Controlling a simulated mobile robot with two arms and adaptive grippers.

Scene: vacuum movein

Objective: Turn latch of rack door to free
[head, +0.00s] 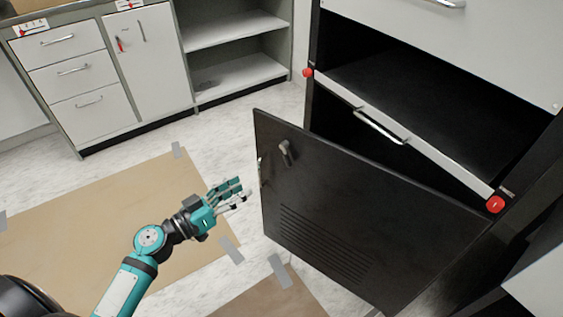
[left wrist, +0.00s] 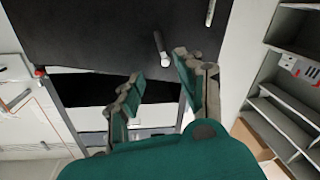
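The black rack door (head: 340,215) stands ajar, swung out from the rack, with vent slots low on its face. Its latch (head: 285,151) is a small metal handle near the upper free edge of the door. My left gripper (head: 240,192) is to the left of the door, lower than the latch and apart from it. In the left wrist view my left gripper (left wrist: 160,75) has its fingers spread and nothing between them, and the latch (left wrist: 161,46) shows beyond the fingertips on the door (left wrist: 110,30). My right gripper is not in view.
The rack has a sliding shelf (head: 420,95) with a handle and red corner knobs (head: 495,204). Cabinets with drawers (head: 75,70) and open shelves (head: 240,75) stand at the back. Taped cardboard (head: 110,220) lies on the floor. The floor between cabinets and door is clear.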

